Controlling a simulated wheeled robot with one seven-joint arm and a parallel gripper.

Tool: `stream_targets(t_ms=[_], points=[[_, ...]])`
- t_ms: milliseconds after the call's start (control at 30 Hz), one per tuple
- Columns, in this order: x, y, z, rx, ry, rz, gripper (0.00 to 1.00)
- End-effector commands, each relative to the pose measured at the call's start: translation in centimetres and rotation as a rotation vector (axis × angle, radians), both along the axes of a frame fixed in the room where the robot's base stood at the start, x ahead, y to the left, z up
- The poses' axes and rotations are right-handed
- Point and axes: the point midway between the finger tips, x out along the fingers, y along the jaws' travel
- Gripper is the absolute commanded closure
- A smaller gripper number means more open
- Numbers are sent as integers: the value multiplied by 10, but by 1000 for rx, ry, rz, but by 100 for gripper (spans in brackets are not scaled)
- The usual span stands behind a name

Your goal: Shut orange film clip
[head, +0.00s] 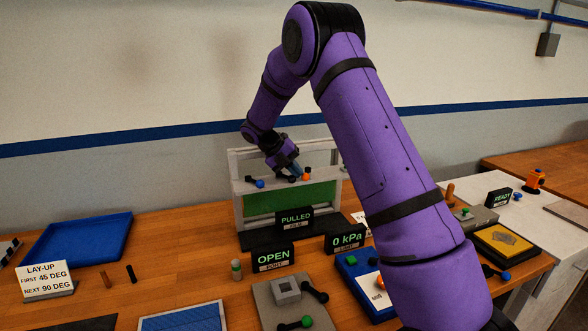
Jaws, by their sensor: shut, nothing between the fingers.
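The film frame (239,212) stands at the back of the bench with a green film panel (290,198) in it. The orange film clip (306,174) sits on the frame's upper bar, right of the middle. Whether it is open or shut is too small to tell. My gripper (296,174) is shut and empty, pointing down just left of the orange clip. I cannot tell whether it touches the clip. A blue-ended clip (260,183) is on the same bar to the left.
A blue tray (80,240) lies at left. My purple arm hides much of the right side. The bench left of the frame is mostly clear.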

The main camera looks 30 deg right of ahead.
Motion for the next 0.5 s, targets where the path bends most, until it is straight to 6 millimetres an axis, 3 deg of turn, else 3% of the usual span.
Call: stream_targets(t_ms=[500], points=[[-4, -2, 1, 0, -1, 57, 100]])
